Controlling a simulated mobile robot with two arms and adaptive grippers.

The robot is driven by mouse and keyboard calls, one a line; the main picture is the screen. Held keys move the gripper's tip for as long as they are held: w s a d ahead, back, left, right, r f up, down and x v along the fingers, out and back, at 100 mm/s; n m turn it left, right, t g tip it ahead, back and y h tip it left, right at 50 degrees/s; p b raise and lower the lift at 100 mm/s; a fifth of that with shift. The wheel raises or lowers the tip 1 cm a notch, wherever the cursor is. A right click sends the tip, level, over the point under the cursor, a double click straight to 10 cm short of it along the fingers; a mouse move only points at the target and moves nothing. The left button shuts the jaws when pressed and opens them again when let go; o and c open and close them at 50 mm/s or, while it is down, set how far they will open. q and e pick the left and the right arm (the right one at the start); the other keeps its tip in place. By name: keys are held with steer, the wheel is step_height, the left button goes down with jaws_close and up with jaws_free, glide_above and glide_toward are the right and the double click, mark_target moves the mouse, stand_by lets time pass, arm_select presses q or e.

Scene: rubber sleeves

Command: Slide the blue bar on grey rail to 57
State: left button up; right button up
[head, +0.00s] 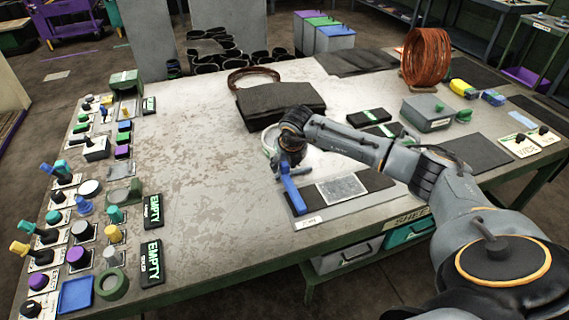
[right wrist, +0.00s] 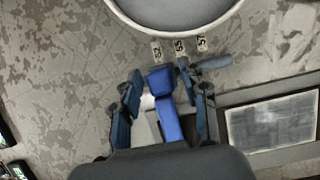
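The blue bar (head: 293,194) lies at the left end of a dark strip with a light grey plate, near the table's front edge. In the right wrist view the blue bar (right wrist: 168,118) runs between the fingers of my right gripper (right wrist: 163,100). The fingers stand apart on either side of it, with small gaps visible. In the head view my right gripper (head: 288,163) is over the bar's far end. Small number tags (right wrist: 179,46) lie beyond the bar; their digits are hard to read. The grey rail is mostly hidden. My left gripper is out of view.
A round, pale-rimmed thing (right wrist: 175,12) lies just beyond the tags. A grey plate (head: 342,189) is right of the bar. A folded dark cloth (head: 280,103) lies farther back. Knobs and switches fill the table's left side; the middle left is clear.

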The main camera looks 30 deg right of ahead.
jaws_close()
steer(key=shift+d, duration=0.1)
steer(key=d+b, duration=0.1)
steer(key=d, duration=0.1)
steer(key=s+d+b, duration=0.1)
steer(key=d, duration=0.2)
steer(key=shift+s+d, duration=0.2)
steer(key=shift+d, duration=0.4)
steer(key=shift+r, duration=0.1)
jaws_free()
steer(key=shift+o, duration=1.3)
steer(key=shift+s+d, duration=0.1)
steer(key=shift+d, duration=0.05)
